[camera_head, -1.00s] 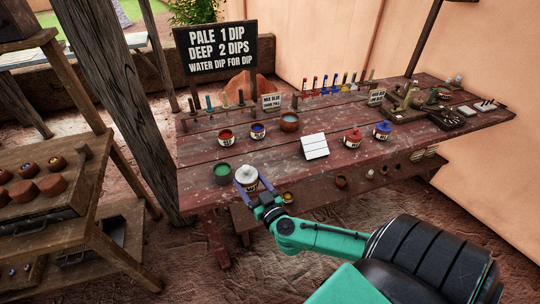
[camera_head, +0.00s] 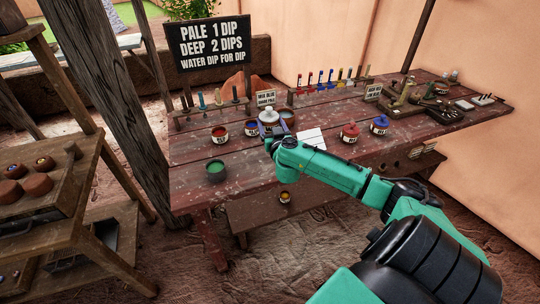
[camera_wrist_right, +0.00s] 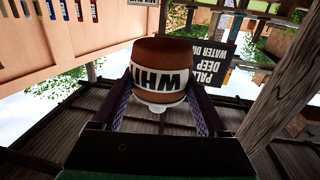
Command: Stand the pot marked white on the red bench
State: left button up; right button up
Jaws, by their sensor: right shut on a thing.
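The white-lidded pot (camera_head: 268,117) is at the far-middle part of the red bench (camera_head: 240,185), just right of the blue pot. In the right wrist view, the brown pot (camera_wrist_right: 165,52) shows upside down with a label reading "WHI". My right gripper (camera_head: 275,132) is shut on it, one finger on each side; the fingers also show in the wrist view (camera_wrist_right: 160,105). I cannot tell whether its base touches the bench. My left gripper is not in view.
A red pot (camera_head: 220,134), a blue pot (camera_head: 252,127) and a green pot (camera_head: 216,170) stand nearby. A white tile board (camera_head: 312,138), red-lidded pot (camera_head: 350,132) and blue-lidded pot (camera_head: 380,124) are to the right. The bench's front left is mostly clear.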

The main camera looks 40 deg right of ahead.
notch_tip(320, 180, down, 13)
jog(key=b, duration=0.4)
jog(key=shift+b, duration=0.4)
jog(key=o, duration=1.5)
jog(key=shift+s+a, duration=0.15)
jog(key=shift+s, duration=0.05)
jog(key=p+v, duration=0.2)
jog(key=v, duration=0.9)
jog(key=shift+s, duration=0.3)
